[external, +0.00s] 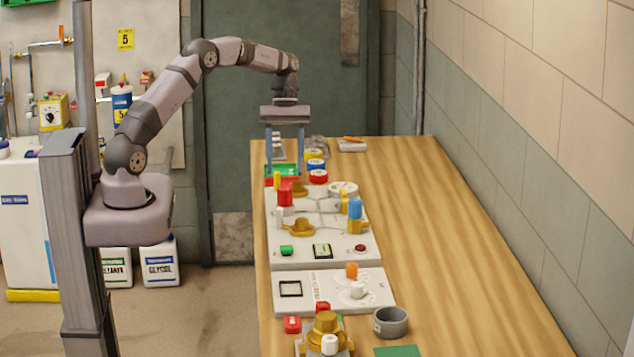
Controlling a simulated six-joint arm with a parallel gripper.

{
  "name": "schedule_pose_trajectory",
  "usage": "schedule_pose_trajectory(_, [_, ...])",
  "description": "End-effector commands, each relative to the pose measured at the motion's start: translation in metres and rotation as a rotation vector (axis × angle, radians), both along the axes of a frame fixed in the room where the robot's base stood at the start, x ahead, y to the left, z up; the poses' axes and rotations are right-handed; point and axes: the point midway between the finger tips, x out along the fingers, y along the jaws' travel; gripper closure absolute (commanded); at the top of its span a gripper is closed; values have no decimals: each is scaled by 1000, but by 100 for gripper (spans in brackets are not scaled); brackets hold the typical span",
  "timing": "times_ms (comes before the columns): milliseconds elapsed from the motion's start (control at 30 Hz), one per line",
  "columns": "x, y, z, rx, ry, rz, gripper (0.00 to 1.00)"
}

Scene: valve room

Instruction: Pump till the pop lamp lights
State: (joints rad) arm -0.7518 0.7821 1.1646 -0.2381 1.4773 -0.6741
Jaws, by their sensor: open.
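My gripper (285,150) points down above the far left part of the bench, its two blue-grey fingers apart and nothing seen between them. Below and nearer the camera is a white panel (318,262) with a red upright cylinder (285,196), a blue cylinder (355,208) on a brass base, and brass fittings (299,227). Along its near edge are a green piece (286,250), a dark-framed display (322,251) and a dark red round piece (360,249), which looks unlit. I cannot tell which part is the pump or the pop lamp.
A second white panel (378,298) carries an orange knob (351,271) and a white knob (357,290). A brass domed device (325,326), a grey cup (390,321) and a green mat (398,351) are nearest. The bench's right side (460,260) is clear.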

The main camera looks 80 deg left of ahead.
Motion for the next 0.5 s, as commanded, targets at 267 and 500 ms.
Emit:
schedule_pose_trajectory(267, [0,0,-2,-32,-5,-3,49])
schedule_pose_trajectory(500, [-2,-9,-22,-32,-1,-4,49])
